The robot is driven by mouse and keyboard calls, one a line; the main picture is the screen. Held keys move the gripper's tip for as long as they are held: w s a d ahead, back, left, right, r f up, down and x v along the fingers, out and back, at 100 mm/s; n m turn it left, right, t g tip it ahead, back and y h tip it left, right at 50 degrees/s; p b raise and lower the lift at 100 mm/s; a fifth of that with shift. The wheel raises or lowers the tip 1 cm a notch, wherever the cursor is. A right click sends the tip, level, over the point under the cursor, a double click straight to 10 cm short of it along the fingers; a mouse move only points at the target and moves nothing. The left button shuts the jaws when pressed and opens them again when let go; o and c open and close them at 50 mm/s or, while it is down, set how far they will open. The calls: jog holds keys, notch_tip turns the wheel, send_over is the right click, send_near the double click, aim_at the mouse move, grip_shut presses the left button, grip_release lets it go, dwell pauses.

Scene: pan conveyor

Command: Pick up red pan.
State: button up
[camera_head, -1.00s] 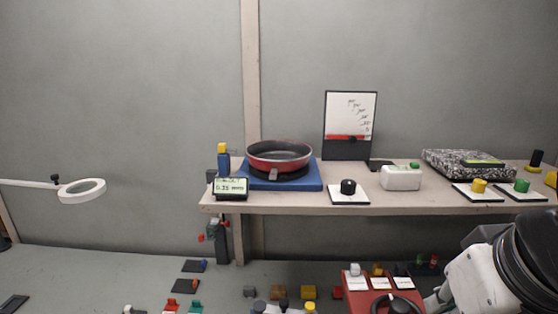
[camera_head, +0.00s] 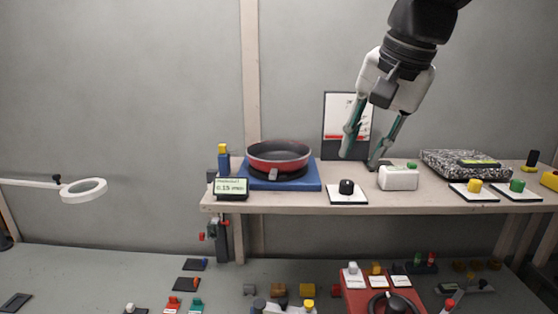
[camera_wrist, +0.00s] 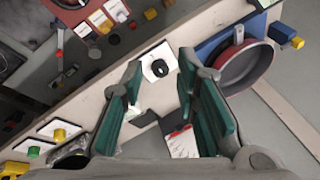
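The red pan (camera_head: 279,156) has a dark inside and sits on a blue base (camera_head: 309,181) on the shelf. Its short grey handle points toward the front in the head view. In the wrist view the red pan (camera_wrist: 243,68) is at the upper right, outside the fingers, with its grey handle pointing up. My gripper (camera_head: 363,158) is open and empty, pointing down above the shelf to the right of the pan, in front of the whiteboard. In the wrist view my gripper (camera_wrist: 160,88) shows its two green fingers spread apart.
A black knob (camera_head: 347,187) on a white plate and a white box (camera_head: 398,178) stand on the shelf (camera_head: 290,202) near my gripper. A whiteboard (camera_head: 335,108) stands behind it. A small display (camera_head: 230,187) is left of the pan. A speckled slab (camera_head: 450,165) is at right.

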jog(key=w+a+r+m+y, duration=0.1)
jog(key=w+a+r+m, duration=0.15)
jog(key=w, duration=0.35)
jog(key=w+a+r+m, duration=0.1)
jog(key=w+a+m, duration=0.1)
jog(key=w+a, duration=0.3)
jog(key=p, duration=0.1)
send_near(298, 161)
jog(key=shift+n+g, duration=0.25)
jog(key=shift+g, duration=0.05)
jog(key=x, duration=0.2)
jog(key=w+x, duration=0.1)
jog(key=x, duration=0.2)
jog(key=shift+w+a+r, duration=0.1)
jog(key=x, duration=0.2)
jog(key=p+x, duration=0.1)
jog(key=x, duration=0.1)
jog(key=shift+s, duration=0.2)
jog(key=shift+w+f, duration=0.25)
jog(key=shift+f, duration=0.4)
grip_shut()
